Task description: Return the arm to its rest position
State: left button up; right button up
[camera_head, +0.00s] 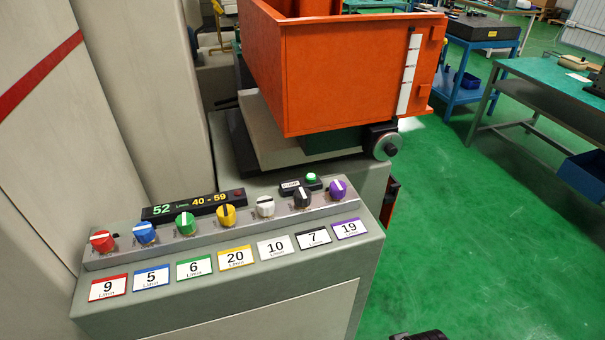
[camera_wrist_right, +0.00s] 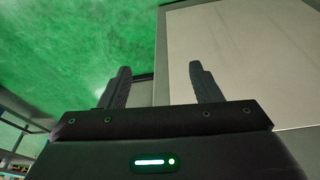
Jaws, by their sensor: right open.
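My right gripper (camera_wrist_right: 160,68) shows in the right wrist view with its two dark fingers apart and nothing between them. Green floor and a pale panel lie beyond the fingers. In the head view only a small dark piece of what looks like my right arm or gripper shows at the bottom edge, right of the control panel (camera_head: 225,296). It is apart from the knobs. My left gripper is not in view.
The panel carries a row of coloured knobs, numbered labels and a display (camera_head: 193,205) reading 52 and 40 - 59. A green button (camera_head: 311,177) is lit. An orange tank (camera_head: 345,85) stands behind. Green floor (camera_head: 470,250) is clear to the right, before a workbench (camera_head: 545,98).

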notch_tip(320, 180, down, 14)
jog(key=s, duration=0.2)
jog(key=s+d+f+g, duration=0.1)
jog(key=s+d+f, duration=0.1)
jog(key=s+f, duration=0.8)
jog(key=s+d+f+g, duration=0.1)
jog(key=s+d+f, duration=0.1)
jog(key=s+f, duration=0.9)
notch_tip(320, 180, down, 2)
jog(key=shift+s+f, duration=0.2)
